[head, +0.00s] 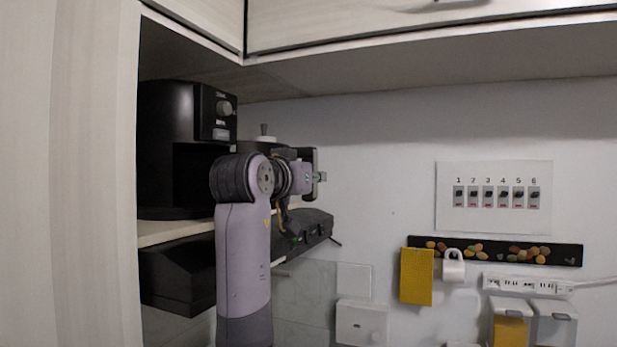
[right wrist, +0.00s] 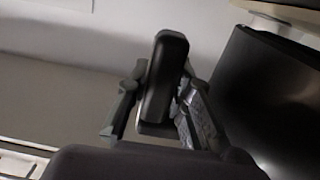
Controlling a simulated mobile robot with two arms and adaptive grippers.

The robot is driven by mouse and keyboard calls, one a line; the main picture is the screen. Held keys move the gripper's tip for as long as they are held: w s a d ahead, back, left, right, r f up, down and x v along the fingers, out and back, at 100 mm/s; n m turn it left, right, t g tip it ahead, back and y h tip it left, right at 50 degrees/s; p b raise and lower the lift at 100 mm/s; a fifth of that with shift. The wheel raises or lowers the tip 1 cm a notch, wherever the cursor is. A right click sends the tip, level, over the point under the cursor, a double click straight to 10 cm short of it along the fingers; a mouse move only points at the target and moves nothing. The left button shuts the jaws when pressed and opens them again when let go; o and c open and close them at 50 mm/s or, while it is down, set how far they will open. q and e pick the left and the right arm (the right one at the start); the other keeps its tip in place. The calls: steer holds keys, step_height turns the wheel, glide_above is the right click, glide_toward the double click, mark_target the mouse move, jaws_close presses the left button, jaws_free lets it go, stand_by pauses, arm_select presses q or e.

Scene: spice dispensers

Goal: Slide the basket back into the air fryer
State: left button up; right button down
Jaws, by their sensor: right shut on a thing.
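The black air fryer (head: 187,140) stands on a shelf at the left in the head view, with a round grey knob on its upper front. My right gripper (right wrist: 163,78) has its fingers on both sides of a black upright handle (right wrist: 166,75) in the right wrist view. It is shut on this handle. A large dark body (right wrist: 275,95) is to the right of the handle there. My left gripper is not in view.
A pale shelf (head: 165,233) is under the fryer, and a black range hood-like unit (head: 180,275) is below it. Cabinets (head: 430,25) hang overhead. A pale lid with a knob (head: 264,138) shows behind my arm. The wall to the right holds switches (head: 497,197).

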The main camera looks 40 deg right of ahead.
steer(key=shift+d, duration=0.2)
steer(key=shift+w+a, duration=0.1)
steer(key=shift+w, duration=0.1)
steer(key=shift+w+a+p, duration=0.2)
steer(key=shift+w+p, duration=0.2)
steer(key=shift+w, duration=0.05)
steer(key=shift+w+a+p, duration=0.45)
steer(key=shift+w+p, duration=0.25)
steer(key=shift+w, duration=0.35)
steer(key=shift+w+a+p, duration=0.5)
steer(key=shift+w+p, duration=0.25)
steer(key=shift+w, duration=0.35)
steer(key=shift+w+a+p, duration=0.45)
steer(key=shift+w+p, duration=0.25)
steer(key=shift+w, duration=0.35)
steer(key=shift+w+a, duration=0.3)
steer(key=shift+w, duration=0.4)
steer(key=shift+w+a, duration=0.3)
steer(key=shift+w, duration=0.35)
steer(key=shift+w+a+r, duration=0.1)
steer(key=shift+w+a, duration=0.2)
steer(key=shift+w, duration=0.35)
steer(key=shift+w+a, duration=0.25)
steer(key=shift+w, duration=0.35)
steer(key=shift+w+a+r, duration=0.1)
steer(key=shift+w+a, duration=0.2)
steer(key=shift+w, duration=0.7)
